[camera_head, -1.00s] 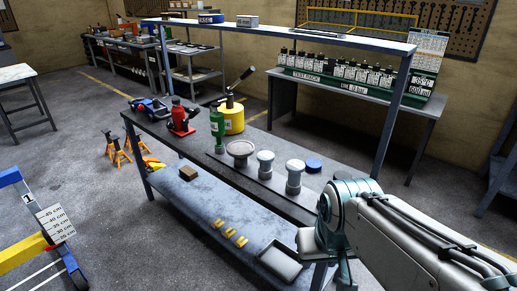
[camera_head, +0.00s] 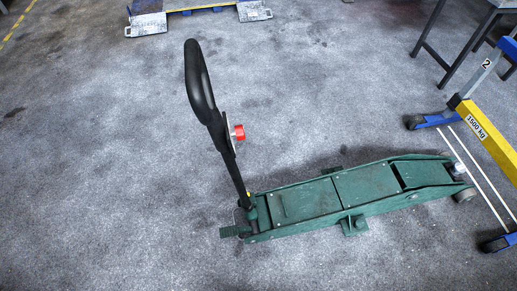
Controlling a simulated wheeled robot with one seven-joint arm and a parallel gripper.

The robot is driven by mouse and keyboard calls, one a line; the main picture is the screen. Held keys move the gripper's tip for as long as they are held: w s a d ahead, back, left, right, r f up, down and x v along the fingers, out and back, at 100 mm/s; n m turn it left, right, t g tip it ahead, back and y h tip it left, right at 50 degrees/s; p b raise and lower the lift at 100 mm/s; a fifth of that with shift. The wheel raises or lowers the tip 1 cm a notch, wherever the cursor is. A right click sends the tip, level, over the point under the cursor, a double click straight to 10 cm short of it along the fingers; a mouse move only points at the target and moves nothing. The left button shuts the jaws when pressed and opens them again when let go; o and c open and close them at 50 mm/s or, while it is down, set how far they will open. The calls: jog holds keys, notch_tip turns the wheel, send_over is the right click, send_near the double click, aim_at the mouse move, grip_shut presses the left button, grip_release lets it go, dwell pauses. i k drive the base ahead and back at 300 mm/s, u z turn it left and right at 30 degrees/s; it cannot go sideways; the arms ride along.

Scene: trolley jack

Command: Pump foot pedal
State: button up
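A green trolley jack (camera_head: 365,190) sits on the floor, its long body running from lower centre to the right. A black handle (camera_head: 205,95) with a looped grip and a red knob (camera_head: 239,132) rises from its left end, tilted a little to the left. A small flat green plate (camera_head: 233,231) juts out at that end beside the handle's base and looks like the foot pedal. Another green plate (camera_head: 354,226) sticks out from the near side of the body. My gripper is not in view.
A blue and yellow frame (camera_head: 487,135) marked 1500 kg stands at the right, close to the jack's wheeled end, with white floor lines (camera_head: 478,172) there. Table legs (camera_head: 430,40) are at upper right. A low platform (camera_head: 195,8) lies at the top. The floor left of the jack is clear.

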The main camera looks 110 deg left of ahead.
aim_at(230, 231)
jog(key=u, duration=4)
jog(key=k, duration=0.7)
jog(key=u, duration=0.65)
jog(key=i, duration=1)
jog(key=z, duration=0.35)
